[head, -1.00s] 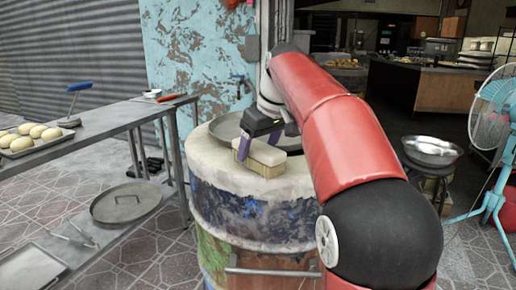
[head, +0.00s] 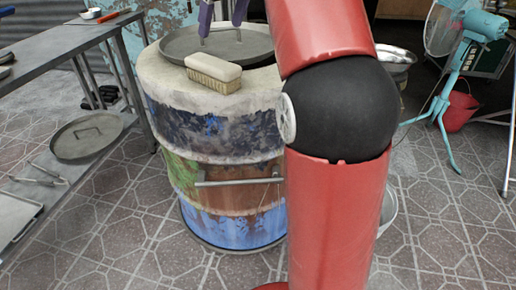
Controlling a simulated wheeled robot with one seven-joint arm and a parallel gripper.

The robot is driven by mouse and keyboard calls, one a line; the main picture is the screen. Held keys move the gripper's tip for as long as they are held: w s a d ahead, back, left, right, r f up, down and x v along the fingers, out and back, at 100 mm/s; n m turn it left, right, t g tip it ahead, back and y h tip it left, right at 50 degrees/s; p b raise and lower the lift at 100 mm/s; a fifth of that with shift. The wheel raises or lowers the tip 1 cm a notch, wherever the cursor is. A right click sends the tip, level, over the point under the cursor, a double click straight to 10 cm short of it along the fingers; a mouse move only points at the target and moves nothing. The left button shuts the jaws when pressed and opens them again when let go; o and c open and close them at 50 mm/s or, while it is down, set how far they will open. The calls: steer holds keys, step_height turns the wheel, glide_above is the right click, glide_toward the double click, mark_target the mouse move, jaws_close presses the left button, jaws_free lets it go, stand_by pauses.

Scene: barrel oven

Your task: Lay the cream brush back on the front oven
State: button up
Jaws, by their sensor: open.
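The cream brush (head: 213,73) lies on the pale top rim of the front barrel oven (head: 163,83), bristles down, just in front of the round metal lid (head: 172,45). My gripper (head: 222,38) is at the top edge of the head view, above the lid and a little behind the brush. Its two purple fingers are apart and empty, and they do not touch the brush. The upper part of my gripper is cut off by the frame.
A metal table (head: 75,43) stands at the left, with a round lid (head: 87,137) on its lower shelf. A teal fan (head: 447,30) and a red bucket (head: 460,110) stand at the right. The tiled floor in front is clear.

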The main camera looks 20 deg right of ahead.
steer(key=s+a+f+m+t+h, duration=0.1)
steer(key=s+f+m, duration=0.4)
steer(key=s+f, duration=1.9)
step_height(320, 180, down, 2)
steer(key=shift+s+a+t+h, duration=0.3)
steer(key=shift+s+a+h, duration=0.05)
steer(key=shift+a+h, duration=0.15)
steer(key=shift+c, duration=0.2)
